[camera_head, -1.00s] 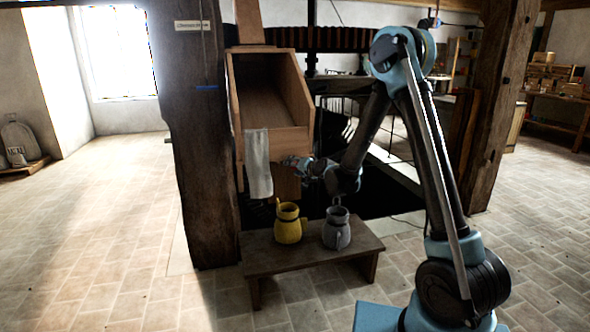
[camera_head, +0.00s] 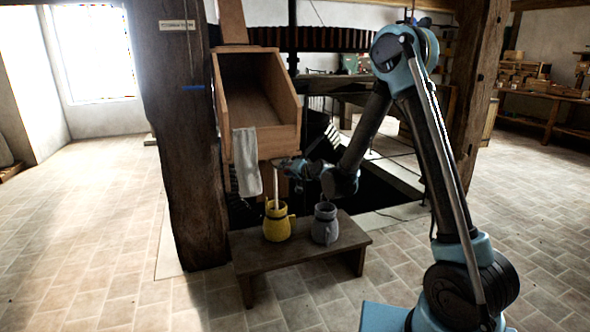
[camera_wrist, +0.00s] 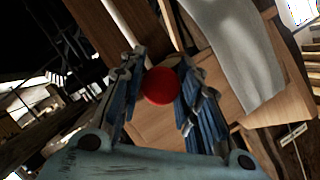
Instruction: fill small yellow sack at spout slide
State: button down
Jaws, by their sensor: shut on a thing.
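The small yellow sack (camera_head: 278,225) stands upright with its mouth open on a low bench, below the wooden spout (camera_head: 262,142). A thin pale streak (camera_head: 275,186) runs from under the spout down to the sack's mouth; a pale streak (camera_wrist: 121,22) also shows in the wrist view. My gripper (camera_head: 284,163) is at the spout's lower front, above the sack. In the wrist view my gripper (camera_wrist: 160,100) is shut on a round red knob (camera_wrist: 158,86), which sits between its fingers in front of wood. The slide itself is mostly hidden. The fill level inside the sack cannot be told.
A similar grey sack (camera_head: 325,224) stands just right of the yellow one on the dark bench (camera_head: 262,262). A white cloth (camera_head: 246,160) hangs over the spout's front. A thick post (camera_head: 182,130) stands left. A dark pit lies behind the bench; the front floor is clear.

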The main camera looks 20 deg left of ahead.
jog(key=shift+s+d, duration=0.65)
jog(key=c, duration=1.2)
grip_release()
jog(key=v, duration=1.2)
